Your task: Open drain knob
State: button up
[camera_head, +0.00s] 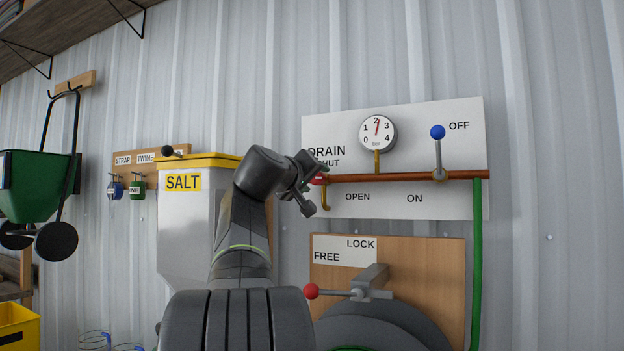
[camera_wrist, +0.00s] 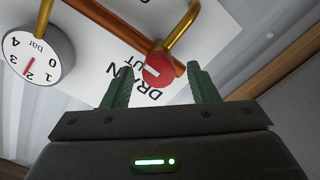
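The drain knob (camera_wrist: 158,69) is a round red knob with a pale bar across its face. It sits on the end of a copper pipe, beside the DRAIN and SHUT lettering, which shows upside down in the wrist view. In the head view only a bit of the red knob (camera_head: 320,178) shows behind my gripper (camera_head: 315,187). My gripper is open in the wrist view (camera_wrist: 160,72), one green finger on each side of the knob as seen there. I see no contact, and the remaining depth gap is unclear. OPEN is printed below the pipe.
A pressure gauge (camera_head: 377,133) stands above the pipe. A blue-knobbed lever (camera_head: 438,150) points up beside OFF. A red-balled lever (camera_head: 330,292) is on the wooden panel below. The salt bin (camera_head: 195,235) stands close at the left of my arm.

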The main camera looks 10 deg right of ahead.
jog(key=b+v, duration=0.2)
jog(key=v, duration=1.2)
jog(key=shift+w+d, duration=0.1)
jog(key=shift+d, duration=0.05)
jog(key=p+x, duration=0.2)
jog(key=x, duration=1.1)
jog(key=shift+w+d, duration=0.2)
jog(key=shift+w, duration=0.05)
